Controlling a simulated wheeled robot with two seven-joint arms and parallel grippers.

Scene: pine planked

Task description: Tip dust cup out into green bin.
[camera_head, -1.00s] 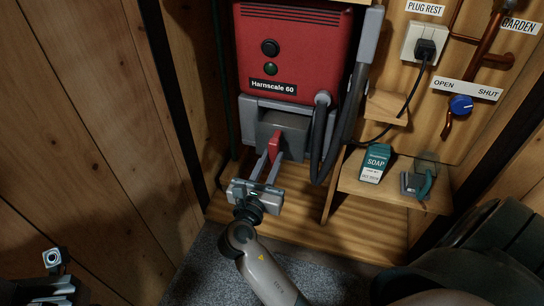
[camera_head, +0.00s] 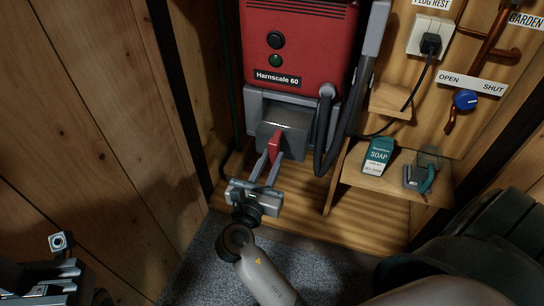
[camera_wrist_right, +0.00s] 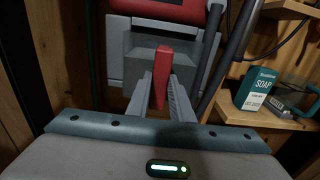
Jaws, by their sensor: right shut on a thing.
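The dust cup (camera_head: 288,138) is a grey box with a red upright handle (camera_head: 274,148), low on the front of the red machine (camera_head: 300,45). It sticks out of the grey housing, and its top shows. My right gripper (camera_head: 271,165) is shut on the red handle, which also shows between its fingers in the right wrist view (camera_wrist_right: 162,78). A dark green ribbed thing (camera_head: 505,225) at the lower right may be the green bin; its inside is not seen. My left gripper (camera_head: 58,268) is partly in view at the lower left, apart from everything.
A low shelf (camera_head: 400,184) right of the machine bears a soap box (camera_head: 378,157) and a small grey and teal item (camera_head: 420,177). A dark hose (camera_head: 325,130) hangs close to the cup's right. A plank wall (camera_head: 90,130) stands left. Grey carpet (camera_head: 330,265) lies in front.

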